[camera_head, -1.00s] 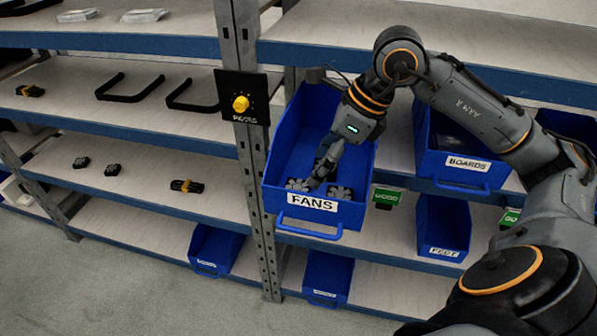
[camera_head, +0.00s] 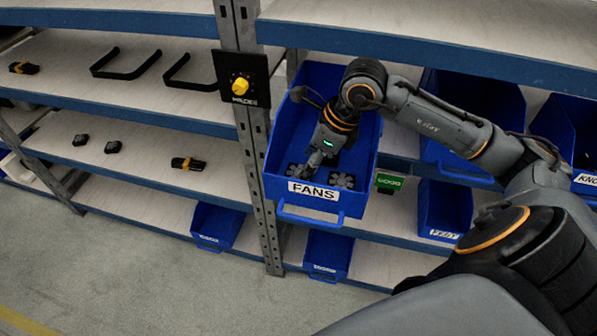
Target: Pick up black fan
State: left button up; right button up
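Small black fans lie in the front of the blue bin labelled FANS (camera_head: 322,219). One black fan (camera_head: 342,180) is at the right front of the bin, and another black fan (camera_head: 296,171) is at the left front. My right gripper (camera_head: 311,172) reaches down into this bin, with its fingertips low beside the left fan. The fingers are small and partly hidden, so I cannot tell whether they touch or hold a fan. My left gripper is not in view.
The bin stands on a blue-edged shelf beside a grey perforated post (camera_head: 258,150) with a yellow knob (camera_head: 240,86). A shelf edge (camera_head: 420,55) runs above my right arm. Other blue bins (camera_head: 444,210) stand to the right and below.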

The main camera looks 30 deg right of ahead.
aim_at(293, 169)
jog(key=shift+p+x, duration=0.5)
jog(key=shift+x, duration=1.35)
jog(key=shift+w+r, duration=0.1)
jog(key=c, duration=0.9)
